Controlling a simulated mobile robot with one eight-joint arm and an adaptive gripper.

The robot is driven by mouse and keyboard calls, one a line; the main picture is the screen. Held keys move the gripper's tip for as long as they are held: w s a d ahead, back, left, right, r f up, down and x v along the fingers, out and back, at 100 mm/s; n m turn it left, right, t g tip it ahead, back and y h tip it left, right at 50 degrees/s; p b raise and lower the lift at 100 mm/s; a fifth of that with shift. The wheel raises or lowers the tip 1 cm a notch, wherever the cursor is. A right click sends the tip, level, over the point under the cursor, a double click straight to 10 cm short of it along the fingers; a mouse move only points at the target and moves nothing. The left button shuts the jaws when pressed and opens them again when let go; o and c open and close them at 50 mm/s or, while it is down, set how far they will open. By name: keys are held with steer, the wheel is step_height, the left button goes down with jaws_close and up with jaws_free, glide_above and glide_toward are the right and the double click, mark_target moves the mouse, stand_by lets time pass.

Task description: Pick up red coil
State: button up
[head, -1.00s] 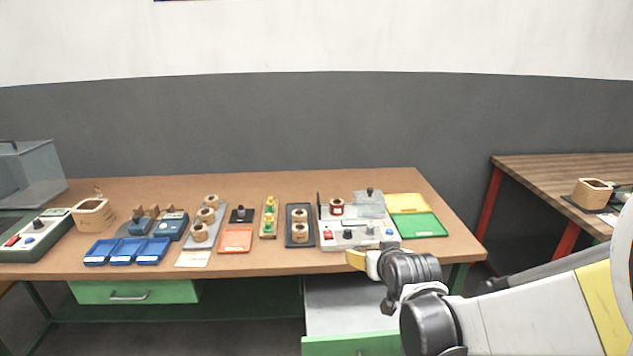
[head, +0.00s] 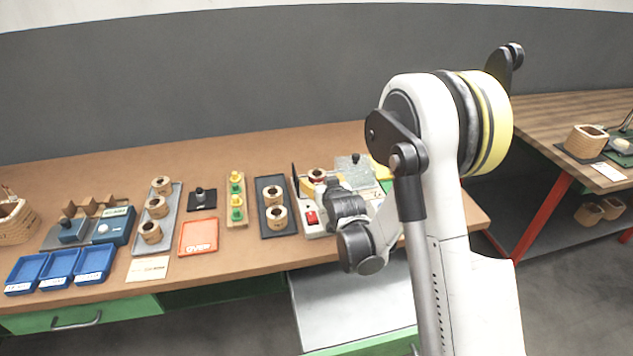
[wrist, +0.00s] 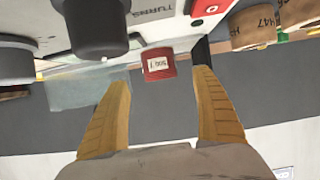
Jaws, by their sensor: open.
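The red coil (wrist: 158,65) shows in the wrist view beyond and between the fingertips of my gripper (wrist: 161,80). It has a white label. The fingers are spread apart with nothing held. In the head view the coil (head: 316,173) sits on the white machine (head: 317,229) with its round top showing. My gripper (head: 312,187) is over the machine close to the coil, and my wrist hides much of the machine. I cannot tell whether a finger touches the coil.
A dark upright post (head: 296,183) stands left of the coil, and a clear cover (head: 354,169) stands right of it. A black tray (head: 263,227) with two coils lies to the left. Large dark knobs (wrist: 100,30) are near my left finger in the wrist view.

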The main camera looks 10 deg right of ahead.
mark_target(319, 178)
steer(key=b+x, duration=0.1)
steer(key=x, duration=0.4)
steer(key=shift+f+b, duration=0.1)
steer(key=shift+b, duration=0.2)
steer(key=shift+w, duration=0.25)
steer(key=c, duration=1.4)
